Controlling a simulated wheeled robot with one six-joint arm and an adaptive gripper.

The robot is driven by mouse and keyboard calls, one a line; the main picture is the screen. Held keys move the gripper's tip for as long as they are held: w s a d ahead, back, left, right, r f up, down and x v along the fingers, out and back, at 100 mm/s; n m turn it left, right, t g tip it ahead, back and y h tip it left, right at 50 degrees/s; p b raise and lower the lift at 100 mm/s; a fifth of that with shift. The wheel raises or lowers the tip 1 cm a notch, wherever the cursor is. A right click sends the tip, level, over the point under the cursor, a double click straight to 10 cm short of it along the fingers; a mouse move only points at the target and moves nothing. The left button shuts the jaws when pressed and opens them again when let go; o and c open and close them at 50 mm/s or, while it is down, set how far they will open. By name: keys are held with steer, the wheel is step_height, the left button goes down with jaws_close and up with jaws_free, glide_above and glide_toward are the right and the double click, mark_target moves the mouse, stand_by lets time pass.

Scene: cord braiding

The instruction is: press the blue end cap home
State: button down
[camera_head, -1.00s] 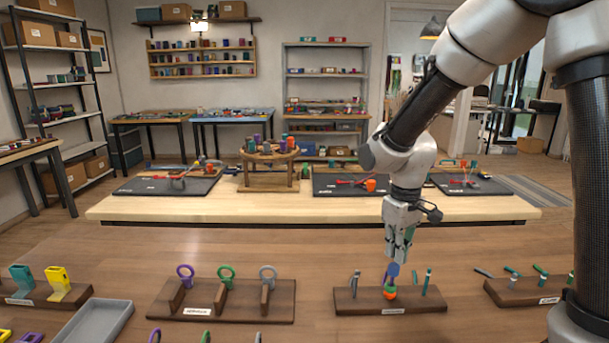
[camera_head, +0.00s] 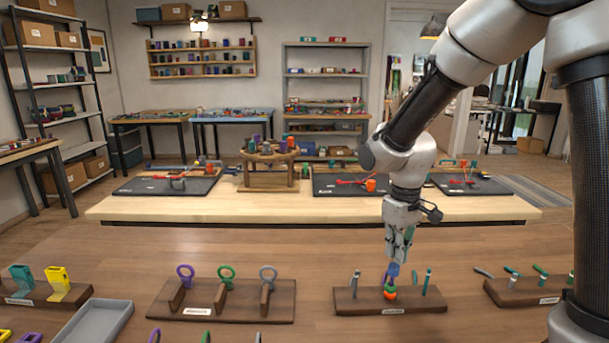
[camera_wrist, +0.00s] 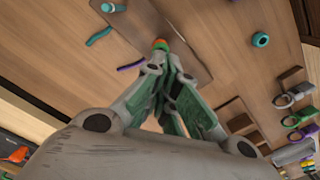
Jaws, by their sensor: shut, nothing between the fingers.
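The blue end cap (camera_head: 392,270) shows just below my gripper (camera_head: 398,260) in the head view. It sits above a green and orange piece (camera_head: 390,292) on a dark wooden block (camera_head: 350,303). My fingers are closed together and empty, pointing down at the cap. I cannot tell whether they touch it or how far down the cap sits. In the wrist view the closed fingertips (camera_wrist: 172,68) are beside the orange and green piece (camera_wrist: 161,45); the blue cap is not clear there.
Teal and grey pieces (camera_head: 427,281) stand on the same block, close to the cap. A block with purple, green and grey rings (camera_head: 226,274) lies to the left, and another block with teal pieces (camera_head: 525,291) to the right. Bare table lies between the blocks.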

steer(key=shift+f, duration=1.35)
steer(key=shift+r, duration=0.1)
steer(key=shift+r, duration=3.95)
steer(key=s+d+r+m+t, duration=0.2)
steer(key=s+d+r+m, duration=0.1)
steer(key=s+d+r, duration=0.2)
steer(key=s+d+r+m+t, duration=0.2)
steer(key=s+d+r, duration=0.3)
steer(key=s+d, duration=0.5)
steer(key=s+m, duration=0.1)
steer(key=s, duration=0.3)
steer(key=shift+r, duration=0.2)
